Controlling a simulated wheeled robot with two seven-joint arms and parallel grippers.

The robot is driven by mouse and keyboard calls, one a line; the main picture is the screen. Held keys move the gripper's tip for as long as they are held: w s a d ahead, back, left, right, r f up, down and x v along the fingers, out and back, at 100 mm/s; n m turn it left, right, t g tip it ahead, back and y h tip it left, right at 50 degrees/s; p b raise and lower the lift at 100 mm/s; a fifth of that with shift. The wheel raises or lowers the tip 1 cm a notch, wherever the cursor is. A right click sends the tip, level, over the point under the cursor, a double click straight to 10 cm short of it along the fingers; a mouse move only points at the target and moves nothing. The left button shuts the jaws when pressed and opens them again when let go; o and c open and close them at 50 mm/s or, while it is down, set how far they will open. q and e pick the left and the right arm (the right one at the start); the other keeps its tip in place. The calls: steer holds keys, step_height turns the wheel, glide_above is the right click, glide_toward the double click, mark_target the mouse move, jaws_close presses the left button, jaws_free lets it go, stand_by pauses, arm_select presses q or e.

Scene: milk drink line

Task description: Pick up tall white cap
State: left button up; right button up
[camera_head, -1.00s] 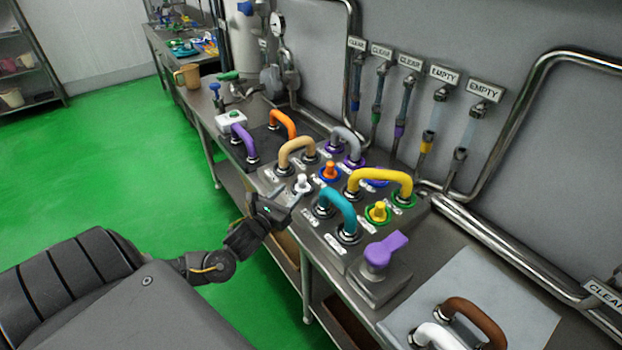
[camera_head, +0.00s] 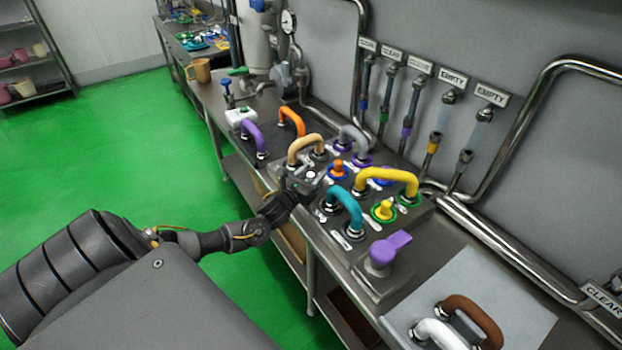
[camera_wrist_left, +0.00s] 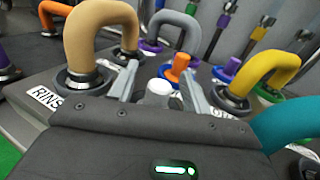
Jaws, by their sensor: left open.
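The tall white cap (camera_wrist_left: 158,90) stands upright in the left wrist view, between the two fingers of my left gripper (camera_wrist_left: 161,85). Its lower part is hidden by the gripper body. In the head view my left gripper (camera_head: 308,172) is over the panel between the tan hose and the teal hose, and it largely hides the cap. The fingers are open, one on each side of the cap, with a gap visible beside it. I cannot tell whether either finger touches it. My right gripper is not in view.
A tan hose loop (camera_wrist_left: 98,28) rises close to the left of the gripper, and a teal hose (camera_head: 346,206) to the right. An orange cap (camera_wrist_left: 176,68) stands just behind. A yellow hose (camera_head: 388,176) and yellow cap (camera_head: 383,209) are farther right. Open floor (camera_head: 90,160) lies left.

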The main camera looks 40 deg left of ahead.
arm_select(q)
steer(key=shift+w, duration=0.7)
jaws_close()
steer(key=shift+r, duration=0.15)
